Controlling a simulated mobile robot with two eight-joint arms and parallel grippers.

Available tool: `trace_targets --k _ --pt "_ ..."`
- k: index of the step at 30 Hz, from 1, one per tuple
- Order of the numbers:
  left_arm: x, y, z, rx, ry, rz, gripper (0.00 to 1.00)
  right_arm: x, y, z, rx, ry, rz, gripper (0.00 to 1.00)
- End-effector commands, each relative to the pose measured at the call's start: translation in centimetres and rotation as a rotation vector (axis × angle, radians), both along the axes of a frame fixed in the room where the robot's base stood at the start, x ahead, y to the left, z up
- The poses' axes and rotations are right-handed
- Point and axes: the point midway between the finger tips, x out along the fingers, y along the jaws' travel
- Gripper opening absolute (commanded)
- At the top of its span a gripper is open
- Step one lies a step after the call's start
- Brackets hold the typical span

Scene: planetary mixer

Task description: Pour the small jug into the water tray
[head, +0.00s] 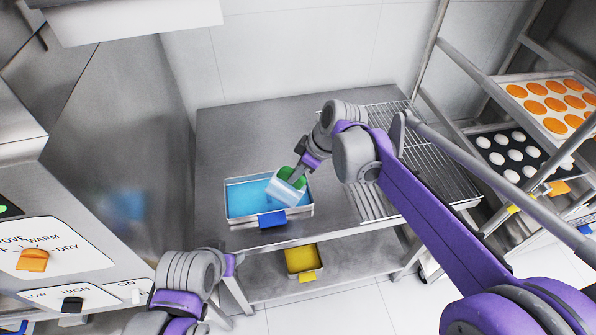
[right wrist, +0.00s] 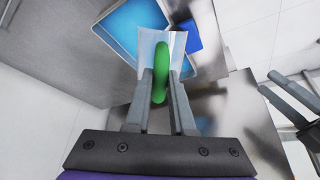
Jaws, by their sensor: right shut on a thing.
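The small jug (head: 283,190) is pale and translucent with a green handle (head: 292,176). My right gripper (head: 297,172) is shut on the green handle and holds the jug tilted over the water tray. In the right wrist view the two fingers (right wrist: 160,88) close on the handle (right wrist: 161,72), with the jug (right wrist: 150,42) beyond it. The water tray (head: 234,222) is a metal tray with blue water and a blue tag, on the steel table. I cannot tell whether liquid is running from the jug. My left gripper (head: 232,262) is at the lower left, its fingertips unclear.
A wire rack (head: 425,160) lies on the table's right side. A yellow bin (head: 303,260) sits on the lower shelf. A control panel (head: 60,265) with knobs stands at the left. A trolley with trays of orange and white rounds (head: 550,102) stands at the right.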

Motion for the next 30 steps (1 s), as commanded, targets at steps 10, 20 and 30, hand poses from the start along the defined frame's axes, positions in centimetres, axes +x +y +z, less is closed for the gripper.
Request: trace_targets --k 10,20,30 --pt "0.6 0.0 1.1 0.0 -0.011 0.0 0.5 0.5 1.0 1.0 -0.092 0.027 0.0 0.0" --pt "0.5 0.0 1.0 0.0 -0.011 0.0 0.5 0.4 1.0 0.9 -0.092 0.028 0.0 0.0" --pt "1.2 0.0 2.1 0.0 -0.023 0.0 0.5 0.9 2.3 1.9 -0.193 0.061 0.003 0.0"
